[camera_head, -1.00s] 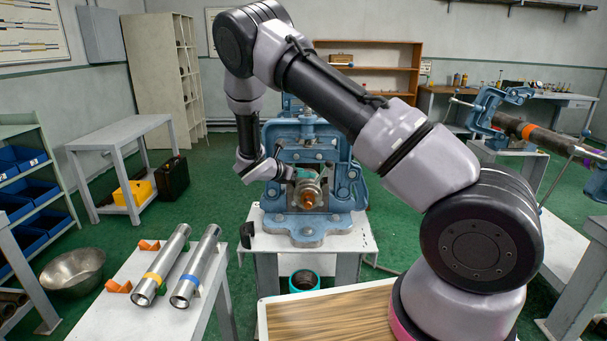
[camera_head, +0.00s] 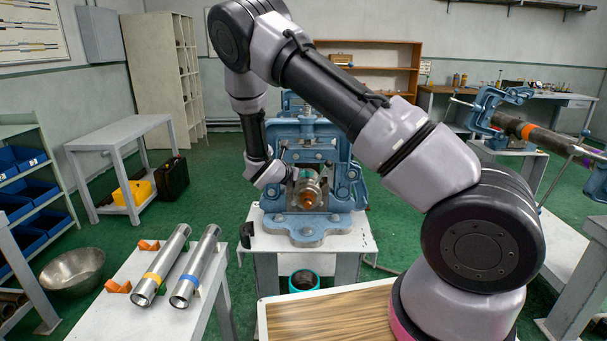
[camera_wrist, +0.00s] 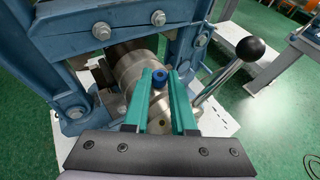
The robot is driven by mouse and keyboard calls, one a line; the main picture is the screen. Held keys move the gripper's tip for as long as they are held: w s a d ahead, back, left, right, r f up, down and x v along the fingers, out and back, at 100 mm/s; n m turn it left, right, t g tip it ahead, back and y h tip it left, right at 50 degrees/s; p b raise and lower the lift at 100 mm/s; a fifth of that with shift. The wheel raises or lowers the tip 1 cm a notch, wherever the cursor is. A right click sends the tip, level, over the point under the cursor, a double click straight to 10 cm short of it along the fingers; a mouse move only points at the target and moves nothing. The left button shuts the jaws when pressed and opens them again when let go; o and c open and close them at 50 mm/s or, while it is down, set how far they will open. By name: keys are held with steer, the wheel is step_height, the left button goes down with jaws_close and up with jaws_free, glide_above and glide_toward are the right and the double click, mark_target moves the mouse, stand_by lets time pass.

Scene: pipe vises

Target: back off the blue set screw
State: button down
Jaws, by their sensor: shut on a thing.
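The blue set screw (camera_wrist: 160,77) stands on the steel collar (camera_wrist: 138,72) in the wrist view. My gripper (camera_wrist: 159,76) reaches in from the bottom of that view, with its teal fingers on either side of the screw's head, shut on it. The collar sits around a pipe in the blue pipe vise (camera_head: 307,230) on the middle stand. In the head view my gripper is at the left of the collar and the screw is too small to make out.
A lever with a black ball knob (camera_wrist: 250,48) rises right of the collar. Blue vise frame posts stand close on the left. Two steel pipes (camera_head: 165,265) with yellow and blue bands lie on the left table. A second vise (camera_head: 485,110) stands at the right.

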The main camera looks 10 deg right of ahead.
steer(key=n+y, duration=0.1)
steer(key=n+t+y, duration=0.2)
steer(key=shift+s+d+n+y, duration=0.25)
steer(key=shift+d+n+y, duration=0.05)
steer(key=shift+d, duration=0.1)
steer(key=shift+d+n+t+y, duration=0.1)
steer(key=shift+n+t+y, duration=0.5)
steer(key=shift+n+y, duration=0.45)
steer(key=c, duration=0.7)
jaws_free()
steer(key=shift+c, duration=0.2)
steer(key=v, duration=1)
steer(key=shift+s, duration=0.45)
